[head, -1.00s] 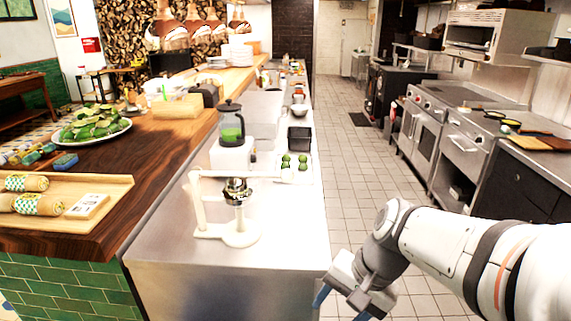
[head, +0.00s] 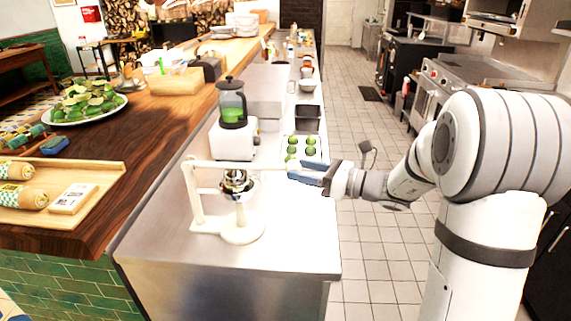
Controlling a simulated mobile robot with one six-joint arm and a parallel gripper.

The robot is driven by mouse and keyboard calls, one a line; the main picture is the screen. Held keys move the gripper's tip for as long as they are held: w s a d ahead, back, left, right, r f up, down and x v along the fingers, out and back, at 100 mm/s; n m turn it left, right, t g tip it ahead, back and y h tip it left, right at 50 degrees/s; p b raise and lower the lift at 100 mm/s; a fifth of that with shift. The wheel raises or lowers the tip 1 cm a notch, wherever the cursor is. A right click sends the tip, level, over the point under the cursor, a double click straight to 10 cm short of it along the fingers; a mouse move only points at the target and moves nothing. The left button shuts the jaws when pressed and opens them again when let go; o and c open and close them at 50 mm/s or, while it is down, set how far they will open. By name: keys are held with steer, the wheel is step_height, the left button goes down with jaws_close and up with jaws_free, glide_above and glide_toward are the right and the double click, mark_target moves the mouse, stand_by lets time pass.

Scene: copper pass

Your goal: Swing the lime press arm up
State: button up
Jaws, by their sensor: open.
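The white lime press (head: 242,236) stands on the near end of the steel counter. Its arm (head: 225,164) lies about level, running from the post at the left out over the metal cup (head: 236,183) to the right. My gripper (head: 296,170) is open at the right end of the press arm, with its blue fingers pointing left. I cannot tell whether the fingers are around the arm's end or only close to it. Part of the handle end is hidden by the fingers.
A blender (head: 233,128) with green liquid and a tray of limes (head: 301,147) stand behind the press. A wooden counter (head: 140,128) runs along the left, with a lime plate (head: 85,105). The tiled aisle (head: 365,240) at right is clear.

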mark_target(286, 166)
steer(key=shift+x, duration=2.45)
